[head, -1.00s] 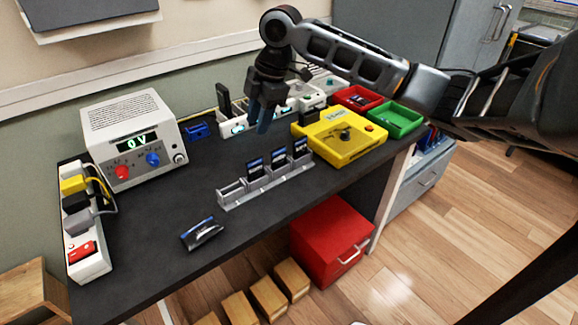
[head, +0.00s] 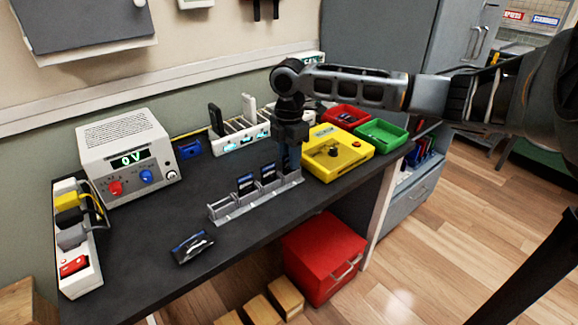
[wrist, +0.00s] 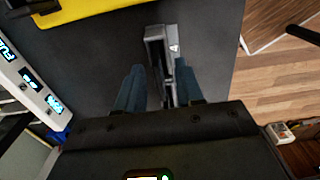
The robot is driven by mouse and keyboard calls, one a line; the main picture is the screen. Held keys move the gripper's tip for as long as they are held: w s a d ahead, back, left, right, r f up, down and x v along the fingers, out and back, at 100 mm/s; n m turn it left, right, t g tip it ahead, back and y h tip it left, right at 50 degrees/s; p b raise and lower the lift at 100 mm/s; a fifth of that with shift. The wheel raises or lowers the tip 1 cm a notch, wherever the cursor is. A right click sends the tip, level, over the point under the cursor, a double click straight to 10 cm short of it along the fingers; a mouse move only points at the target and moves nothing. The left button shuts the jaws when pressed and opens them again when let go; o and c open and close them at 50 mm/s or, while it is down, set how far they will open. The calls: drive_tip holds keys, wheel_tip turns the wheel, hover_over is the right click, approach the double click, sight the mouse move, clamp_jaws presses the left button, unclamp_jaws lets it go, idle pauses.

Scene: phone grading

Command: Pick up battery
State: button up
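A grey slotted rack (head: 228,211) stands on the dark bench, holding upright dark batteries with blue-and-white labels. One battery (head: 245,184) is near the rack's middle and another battery (head: 268,173) is to its right. My gripper (head: 289,162) is lowered over the rack's right end and hides what stands there. In the wrist view, its two blue fingers (wrist: 158,90) are apart, one on each side of the rack (wrist: 156,50). Whether a battery stands between them is too dark to tell.
A yellow fixture (head: 335,150) stands just right of my gripper, with red (head: 345,112) and green (head: 381,131) trays behind. A white charging station (head: 240,140) is behind the rack. A dark device (head: 191,246) lies in front, near the bench edge. A white power supply (head: 128,158) stands left.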

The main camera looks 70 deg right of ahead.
drive_tip(key=shift+f, duration=0.3)
drive_tip(key=shift+c, duration=0.3)
clamp_jaws()
drive_tip(key=shift+r, duration=0.1)
